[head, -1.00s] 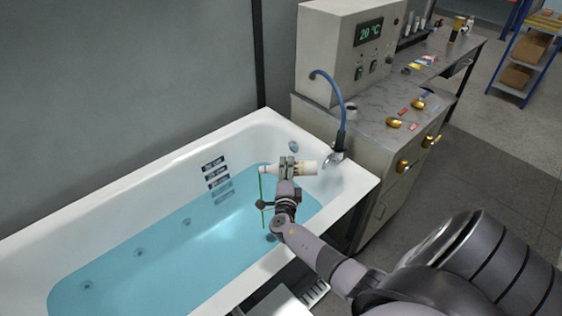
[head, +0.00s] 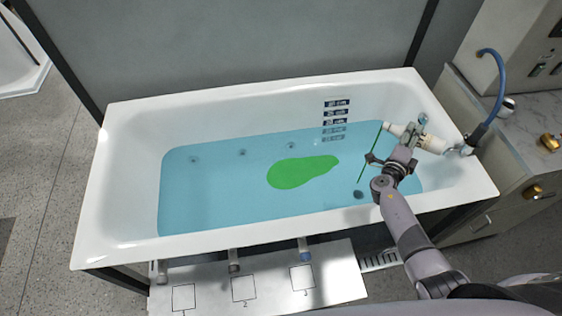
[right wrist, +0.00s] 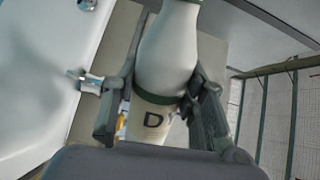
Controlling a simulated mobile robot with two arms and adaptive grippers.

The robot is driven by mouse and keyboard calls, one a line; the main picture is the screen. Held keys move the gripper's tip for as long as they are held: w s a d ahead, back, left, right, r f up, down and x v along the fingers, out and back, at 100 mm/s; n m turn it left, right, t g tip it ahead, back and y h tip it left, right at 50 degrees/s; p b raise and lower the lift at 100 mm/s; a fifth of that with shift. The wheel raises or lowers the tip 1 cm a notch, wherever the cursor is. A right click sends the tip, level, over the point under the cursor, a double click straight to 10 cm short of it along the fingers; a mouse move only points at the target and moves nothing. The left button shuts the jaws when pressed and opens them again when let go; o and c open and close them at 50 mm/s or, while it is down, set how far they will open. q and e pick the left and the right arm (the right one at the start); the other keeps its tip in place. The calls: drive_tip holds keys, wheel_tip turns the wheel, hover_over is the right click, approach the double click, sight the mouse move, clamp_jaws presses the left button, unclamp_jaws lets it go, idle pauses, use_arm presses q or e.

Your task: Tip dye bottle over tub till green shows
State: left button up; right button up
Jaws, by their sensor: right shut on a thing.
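My right gripper (head: 414,133) is shut on the white dye bottle (head: 433,144) above the right end of the tub (head: 130,175). The bottle lies tilted nearly level, its mouth to the left. A thin green stream (head: 371,152) runs from the mouth down to the blue water (head: 215,195). A green patch (head: 302,172) lies on the water, left of the stream. In the right wrist view the bottle (right wrist: 168,55), with a dark green band and the letter D showing, sits between both fingers. My left gripper is not in view.
A hand shower (head: 468,146) on a blue hose (head: 497,75) hangs close to the right of the bottle. Depth labels (head: 335,112) mark the tub's back wall. A white board (head: 205,292) with numbered squares lies in front, below several pipes.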

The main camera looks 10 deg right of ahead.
wheel_tip(320, 180, up, 7)
drive_tip(key=p, duration=0.6)
drive_tip(key=m, duration=0.2)
drive_tip(key=r+m+b, duration=0.1)
drive_tip(key=m, duration=0.1)
drive_tip(key=shift+m, duration=0.4)
drive_tip(key=m, duration=0.1)
drive_tip(key=r+m, duration=0.1)
drive_tip(key=m, duration=0.1)
drive_tip(key=shift+b, duration=0.35)
drive_tip(key=m+b, duration=0.1)
drive_tip(key=m, duration=0.1)
drive_tip(key=m+b, duration=0.1)
drive_tip(key=m, duration=0.2)
drive_tip(key=shift+r, duration=0.4)
drive_tip(key=m, duration=0.1)
drive_tip(key=r+m, duration=0.1)
drive_tip(key=shift+m+b, duration=0.35)
drive_tip(key=shift+m, duration=0.05)
drive_tip(key=shift+r, duration=0.1)
